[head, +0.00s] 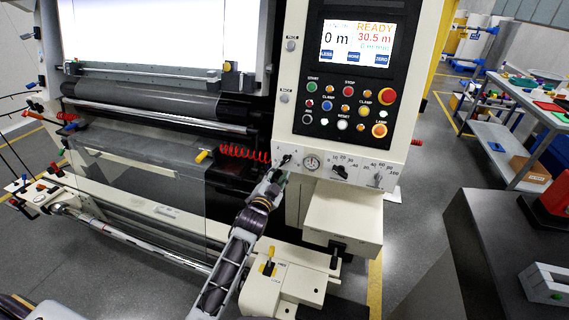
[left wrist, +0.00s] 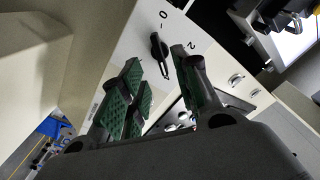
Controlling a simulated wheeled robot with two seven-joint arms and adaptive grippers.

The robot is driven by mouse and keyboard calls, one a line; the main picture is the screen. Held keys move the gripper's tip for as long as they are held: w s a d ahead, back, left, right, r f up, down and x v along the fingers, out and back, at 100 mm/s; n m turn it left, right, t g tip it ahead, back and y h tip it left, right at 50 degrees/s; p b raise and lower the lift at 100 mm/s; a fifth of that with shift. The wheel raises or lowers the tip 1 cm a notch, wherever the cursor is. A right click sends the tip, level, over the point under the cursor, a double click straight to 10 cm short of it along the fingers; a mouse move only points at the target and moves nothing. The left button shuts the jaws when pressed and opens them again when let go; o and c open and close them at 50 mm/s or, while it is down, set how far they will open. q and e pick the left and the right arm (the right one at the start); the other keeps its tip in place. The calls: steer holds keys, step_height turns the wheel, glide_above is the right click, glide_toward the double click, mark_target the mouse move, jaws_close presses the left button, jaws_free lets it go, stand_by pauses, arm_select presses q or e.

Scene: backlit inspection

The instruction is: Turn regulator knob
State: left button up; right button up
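A black knob (left wrist: 158,46) with a pointer shape sits on a white panel marked 0 and 2 in the left wrist view. In the head view the same knob seems to be the dark one (head: 286,159) at the panel's left end, beside a round gauge (head: 312,162). My left gripper (head: 279,175) is just below and in front of it. In the left wrist view its green-padded fingers (left wrist: 160,75) are spread, with the knob beyond and between their tips. I cannot tell whether they touch it. My right gripper is not in view.
Two more knobs, one with a scale (head: 340,171) and another (head: 375,179), sit right of the gauge. A screen (head: 356,43) and coloured buttons are above. A white box (head: 343,217) juts out below the panel. Dark rollers (head: 150,100) are at left.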

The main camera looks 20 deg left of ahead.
mark_target(284, 163)
arm_select(q)
steer(key=shift+w+d, duration=0.1)
steer(key=shift+w, duration=3.45)
jaws_close()
